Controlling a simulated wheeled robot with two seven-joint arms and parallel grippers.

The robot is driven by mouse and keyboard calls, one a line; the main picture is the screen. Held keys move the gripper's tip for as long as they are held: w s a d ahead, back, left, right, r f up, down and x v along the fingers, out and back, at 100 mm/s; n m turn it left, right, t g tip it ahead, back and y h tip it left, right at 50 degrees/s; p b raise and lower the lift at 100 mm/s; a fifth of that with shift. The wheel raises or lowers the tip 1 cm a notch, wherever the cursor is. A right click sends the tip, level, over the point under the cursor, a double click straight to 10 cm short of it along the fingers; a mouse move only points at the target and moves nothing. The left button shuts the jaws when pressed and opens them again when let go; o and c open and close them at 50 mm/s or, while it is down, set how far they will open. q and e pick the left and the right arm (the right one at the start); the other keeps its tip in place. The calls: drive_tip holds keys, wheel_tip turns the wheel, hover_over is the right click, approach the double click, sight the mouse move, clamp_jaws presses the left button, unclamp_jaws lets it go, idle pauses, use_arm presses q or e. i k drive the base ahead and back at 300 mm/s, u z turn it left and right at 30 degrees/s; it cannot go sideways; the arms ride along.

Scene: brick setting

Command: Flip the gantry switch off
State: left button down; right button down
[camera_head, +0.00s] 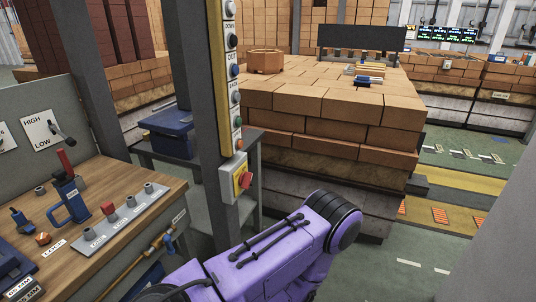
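A switch box (229,188) with a red rotary handle on a yellow plate (243,178) is mounted low on a grey steel post. I cannot tell the handle's setting for sure. Above it on the same post is a tall yellow-edged control panel (233,70) with a column of round buttons. A purple arm of mine (280,250) reaches in from the bottom, below and to the right of the switch box, apart from it in the picture. Its visible end is a black-ringed joint. Neither gripper shows.
A wooden bench (150,222) with levers, knobs and a blue clamp-like tool (70,200) stands at left. A blue toolbox (170,135) sits on a grey table behind the post. A large brick stack (330,125) is behind at right. Green floor is clear at lower right.

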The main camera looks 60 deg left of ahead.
sight(245, 179)
drive_tip(key=u, duration=0.2)
drive_tip(key=i, duration=0.9)
drive_tip(key=u, duration=1.4)
drive_tip(key=i, duration=0.7)
drive_tip(key=u, duration=0.75)
